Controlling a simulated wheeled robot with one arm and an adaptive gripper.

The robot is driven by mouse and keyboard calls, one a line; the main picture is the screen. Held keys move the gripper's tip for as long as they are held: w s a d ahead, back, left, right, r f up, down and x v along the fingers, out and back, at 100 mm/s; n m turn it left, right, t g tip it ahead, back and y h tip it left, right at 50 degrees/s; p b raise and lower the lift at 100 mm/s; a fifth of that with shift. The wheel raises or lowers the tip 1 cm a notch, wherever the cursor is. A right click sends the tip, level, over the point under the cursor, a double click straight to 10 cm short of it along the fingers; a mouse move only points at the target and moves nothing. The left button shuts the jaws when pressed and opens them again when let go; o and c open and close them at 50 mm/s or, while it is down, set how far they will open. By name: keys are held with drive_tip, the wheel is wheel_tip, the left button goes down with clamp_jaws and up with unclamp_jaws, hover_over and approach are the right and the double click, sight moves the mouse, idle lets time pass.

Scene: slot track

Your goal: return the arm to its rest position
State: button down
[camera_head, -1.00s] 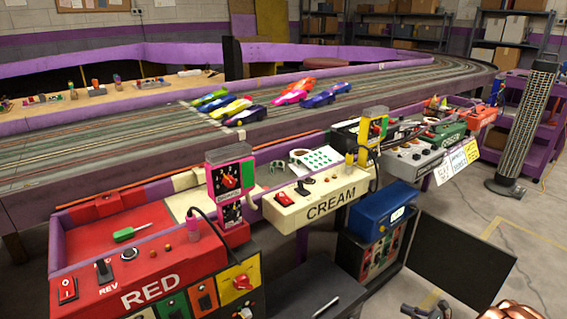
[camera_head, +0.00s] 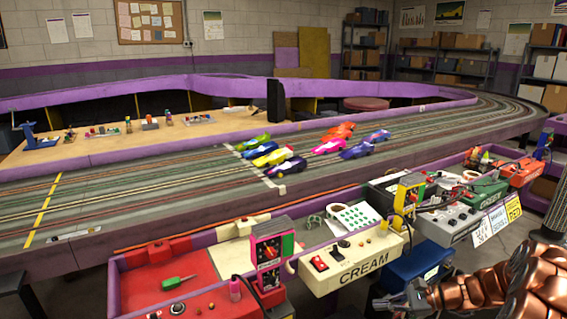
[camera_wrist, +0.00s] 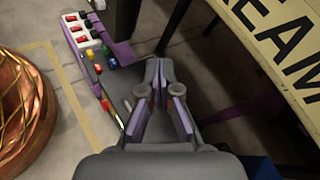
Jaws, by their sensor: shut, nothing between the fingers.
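My copper-coloured arm (camera_head: 490,290) is at the lower right of the head view. It is folded low beside the track, in front of the row of control stations. My gripper (camera_head: 395,297) is at its left end, just below the cream station (camera_head: 350,262), and looks small and dark there. In the wrist view my gripper (camera_wrist: 160,75) points out over the floor, its fingertips together with nothing between them. The cream station's edge with its lettering (camera_wrist: 285,40) is at the upper right of that view.
The red station (camera_head: 200,298) is at the lower left, with a green-handled screwdriver (camera_head: 178,282) on it. A blue box (camera_head: 420,262) is close above my gripper. Several slot cars (camera_head: 285,165) stand on the track. Bare floor (camera_wrist: 35,55) shows at the wrist view's left.

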drive_tip(key=s+a+r+n+g+h+p, duration=0.2)
drive_tip(key=s+a+r+n+p, duration=0.15)
drive_tip(key=s+a+r, duration=0.35)
drive_tip(key=s+a+r+n+g+h+p, duration=0.2)
drive_tip(key=s+r+n+p, duration=0.15)
drive_tip(key=r, duration=0.55)
drive_tip(key=s+a+r+n+g+h+p, duration=0.1)
drive_tip(key=s+a+r+n+g+p, duration=0.1)
drive_tip(key=s+a+r+p, duration=0.4)
drive_tip(key=s+d+r+n+h+p, duration=0.3)
drive_tip(key=s+r+h+p, duration=0.1)
drive_tip(key=s+r, duration=0.4)
drive_tip(key=s+d+r+n+t+h+p, duration=0.1)
drive_tip(key=s+d+r+n+h+p, duration=0.2)
drive_tip(key=s, duration=0.9)
wheel_tip(320, 180, up, 6)
drive_tip(key=n+h+p, duration=0.1)
drive_tip(key=p, duration=0.2)
drive_tip(key=shift+s+d+f, duration=0.15)
drive_tip(key=shift+s+f, duration=0.1)
drive_tip(key=shift+d, duration=0.15)
